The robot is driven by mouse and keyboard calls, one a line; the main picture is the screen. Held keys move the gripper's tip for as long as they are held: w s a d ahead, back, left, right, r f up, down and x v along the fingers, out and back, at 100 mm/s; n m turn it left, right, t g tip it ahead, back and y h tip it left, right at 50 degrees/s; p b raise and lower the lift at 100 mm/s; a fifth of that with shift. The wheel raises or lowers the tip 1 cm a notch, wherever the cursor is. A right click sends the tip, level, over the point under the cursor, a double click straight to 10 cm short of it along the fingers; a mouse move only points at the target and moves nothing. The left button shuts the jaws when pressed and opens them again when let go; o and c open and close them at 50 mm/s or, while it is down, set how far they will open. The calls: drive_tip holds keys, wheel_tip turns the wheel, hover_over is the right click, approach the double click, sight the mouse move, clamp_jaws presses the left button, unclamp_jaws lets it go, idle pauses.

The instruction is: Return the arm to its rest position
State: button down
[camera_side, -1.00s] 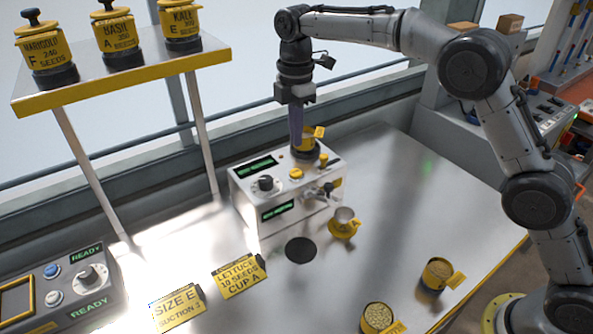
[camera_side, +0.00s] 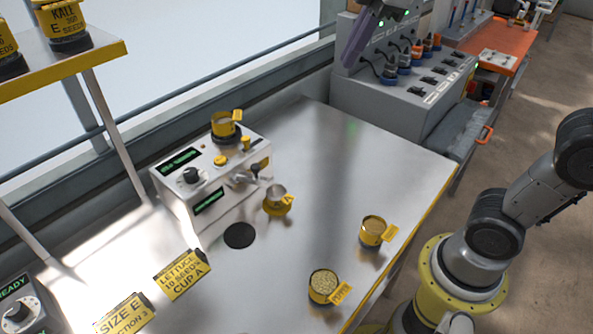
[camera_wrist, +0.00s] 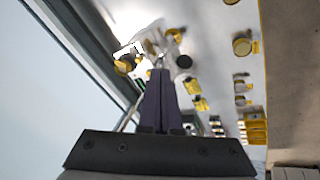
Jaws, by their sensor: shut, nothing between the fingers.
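My gripper (camera_side: 362,36) shows at the top edge of the side view, its purple-grey fingers hanging high in front of the grey control cabinet, well clear of the seeder (camera_side: 208,198). In the wrist view my gripper (camera_wrist: 160,74) has its two fingers together with nothing held. The rest of my arm runs out of the side view at the top and right. A yellow cup (camera_side: 224,124) sits on top of the seeder. Another yellow cup (camera_side: 277,200) stands at its front beside the nozzle.
Two yellow cups with seeds, one (camera_side: 374,230) and another (camera_side: 323,286), stand on the steel table (camera_side: 340,170). Sign cards (camera_side: 182,274) stand at the front left. A shelf (camera_side: 60,66) with jars is at the upper left. The grey cabinet (camera_side: 400,92) is behind.

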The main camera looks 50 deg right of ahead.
drive_tip(key=s+d+f+m+t, duration=0.1)
drive_tip(key=s+d+f+m, duration=0.1)
drive_tip(key=s+f+m, duration=0.9)
drive_tip(key=shift+s+f, duration=1.2)
drive_tip(key=shift+f, duration=0.1)
idle(0.6)
